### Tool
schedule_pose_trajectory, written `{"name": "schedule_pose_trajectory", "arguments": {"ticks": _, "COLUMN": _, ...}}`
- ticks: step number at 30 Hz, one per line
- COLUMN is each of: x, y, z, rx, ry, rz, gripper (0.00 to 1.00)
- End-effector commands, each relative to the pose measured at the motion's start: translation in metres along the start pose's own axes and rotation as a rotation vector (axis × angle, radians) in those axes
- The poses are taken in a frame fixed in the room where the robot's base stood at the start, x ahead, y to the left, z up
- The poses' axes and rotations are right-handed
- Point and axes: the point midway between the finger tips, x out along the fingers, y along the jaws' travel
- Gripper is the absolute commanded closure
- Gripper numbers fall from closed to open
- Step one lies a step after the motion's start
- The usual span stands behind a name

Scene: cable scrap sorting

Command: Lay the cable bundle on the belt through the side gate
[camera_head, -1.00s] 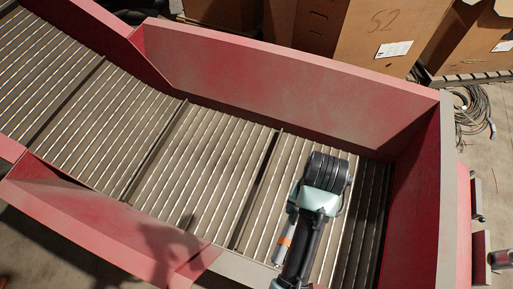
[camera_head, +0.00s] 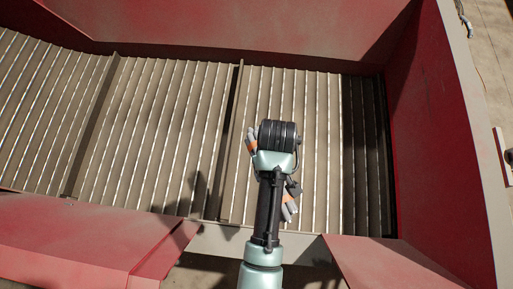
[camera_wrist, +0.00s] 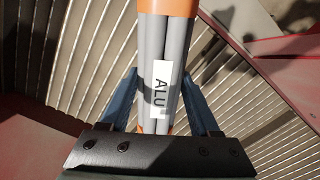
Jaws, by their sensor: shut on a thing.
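The cable bundle is a sheaf of grey cables with orange bands. Its two ends (camera_head: 288,205) show either side of my wrist in the head view. In the wrist view the bundle (camera_wrist: 149,45) fills the middle, with a white "ALU" label. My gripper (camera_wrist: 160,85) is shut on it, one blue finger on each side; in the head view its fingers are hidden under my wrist. The slatted belt (camera_head: 160,120) lies beneath the bundle; I cannot tell whether they touch. My arm reaches in through the side gate (camera_head: 215,238), a gap in the near red wall.
A tall red far wall (camera_head: 250,30) and a red right end wall (camera_head: 430,130) enclose the belt. Red near-side panels (camera_head: 80,235) flank the gate. Dark cross bars (camera_head: 95,125) divide the belt. The belt around the bundle is clear.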

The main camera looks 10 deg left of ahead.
Motion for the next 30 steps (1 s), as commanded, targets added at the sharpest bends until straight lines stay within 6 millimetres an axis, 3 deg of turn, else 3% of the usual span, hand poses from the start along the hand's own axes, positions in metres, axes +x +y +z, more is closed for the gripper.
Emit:
{"name": "schedule_pose_trajectory", "arguments": {"ticks": 1, "x": 0.027, "y": 0.001, "z": 0.000, "rx": -0.064, "ry": 0.003, "rz": 0.002, "gripper": 1.00}}
{"name": "schedule_pose_trajectory", "arguments": {"ticks": 18, "x": 0.172, "y": 0.012, "z": 0.014, "rx": -0.785, "ry": -0.003, "rz": 0.001, "gripper": 1.00}}
{"name": "schedule_pose_trajectory", "arguments": {"ticks": 24, "x": 0.203, "y": 0.016, "z": 0.018, "rx": -0.967, "ry": -0.006, "rz": 0.000, "gripper": 1.00}}
{"name": "schedule_pose_trajectory", "arguments": {"ticks": 30, "x": 0.215, "y": 0.017, "z": 0.021, "rx": -1.047, "ry": -0.007, "rz": -0.001, "gripper": 1.00}}
